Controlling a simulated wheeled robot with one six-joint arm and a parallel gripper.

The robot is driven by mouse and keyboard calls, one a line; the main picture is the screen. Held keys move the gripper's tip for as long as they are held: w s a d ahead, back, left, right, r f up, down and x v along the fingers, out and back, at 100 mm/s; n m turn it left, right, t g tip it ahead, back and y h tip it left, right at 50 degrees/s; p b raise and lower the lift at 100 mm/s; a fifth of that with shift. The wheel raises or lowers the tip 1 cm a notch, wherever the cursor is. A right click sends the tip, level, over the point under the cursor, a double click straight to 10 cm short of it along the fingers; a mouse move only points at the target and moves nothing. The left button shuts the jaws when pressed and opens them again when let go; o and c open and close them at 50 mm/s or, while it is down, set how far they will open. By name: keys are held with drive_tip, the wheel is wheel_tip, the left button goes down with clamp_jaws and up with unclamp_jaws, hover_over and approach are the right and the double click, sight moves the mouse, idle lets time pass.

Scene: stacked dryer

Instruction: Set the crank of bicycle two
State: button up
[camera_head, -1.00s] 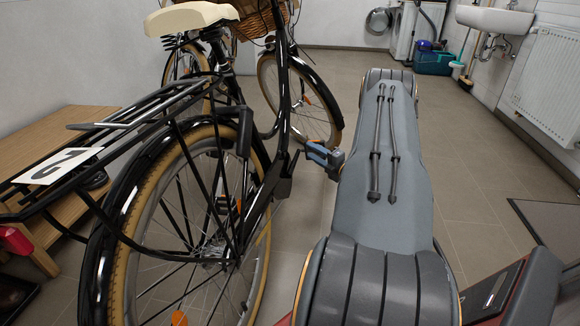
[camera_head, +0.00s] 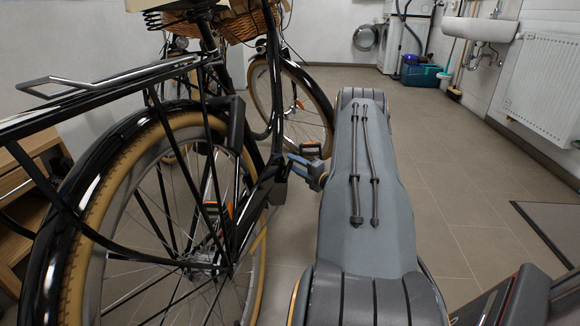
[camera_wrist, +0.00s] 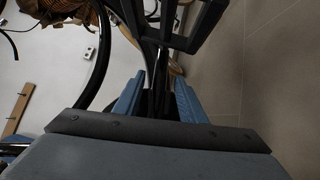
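Bicycle two (camera_head: 140,150) is black with tan tyres and stands at the left of the head view, its rear wheel nearest me. My gripper (camera_head: 293,165) is beside its lower frame, by the black chain guard (camera_head: 262,195). A black pedal-like frame (camera_wrist: 192,35) is just beyond the fingertips. The crank itself is mostly hidden in the head view.
A wooden bench (camera_head: 30,180) is at the left behind the bicycle. A wicker basket (camera_head: 240,25) is above the front wheel. A sink (camera_head: 480,28), a radiator (camera_head: 543,85) and a teal box (camera_head: 421,75) line the far right.

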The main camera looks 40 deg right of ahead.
drive_tip(key=shift+w+b, duration=0.35)
drive_tip(key=shift+w, duration=0.85)
clamp_jaws()
drive_tip(key=shift+s+d, duration=0.1)
